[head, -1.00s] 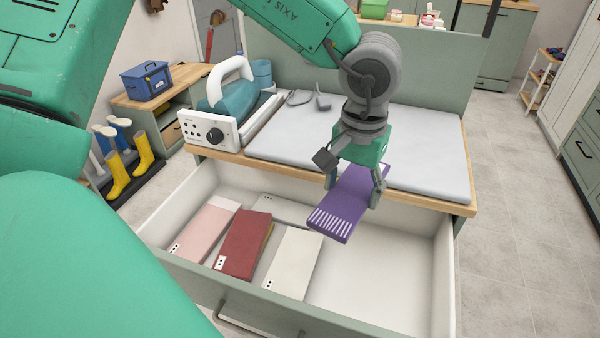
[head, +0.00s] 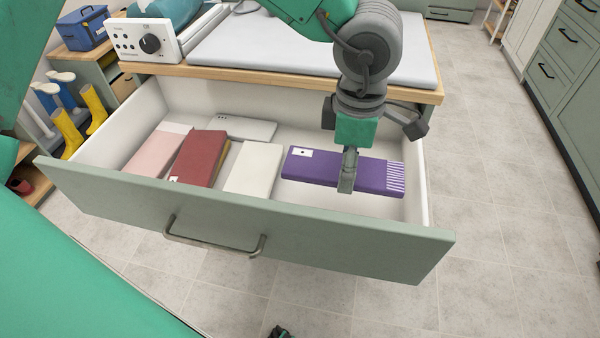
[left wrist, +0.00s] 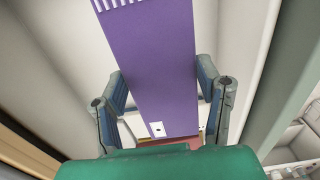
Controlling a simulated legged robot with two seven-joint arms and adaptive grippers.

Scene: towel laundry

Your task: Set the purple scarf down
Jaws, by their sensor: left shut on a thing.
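The folded purple scarf (head: 310,168) is in the right part of the open drawer (head: 300,232), with its white-striped end to the right and its white label to the left. My left gripper (head: 347,178) points down and is shut across the scarf's middle, one finger on each long side. In the left wrist view the scarf (left wrist: 152,60) runs between the two fingers of the gripper (left wrist: 162,98). I cannot tell whether the scarf touches the drawer floor.
A white folded cloth (head: 254,168) lies left of the scarf, then a red one (head: 202,158) and a pink one (head: 155,153). Another pale cloth (head: 240,128) lies behind them. A padded worktop (head: 270,48) is above the drawer's back.

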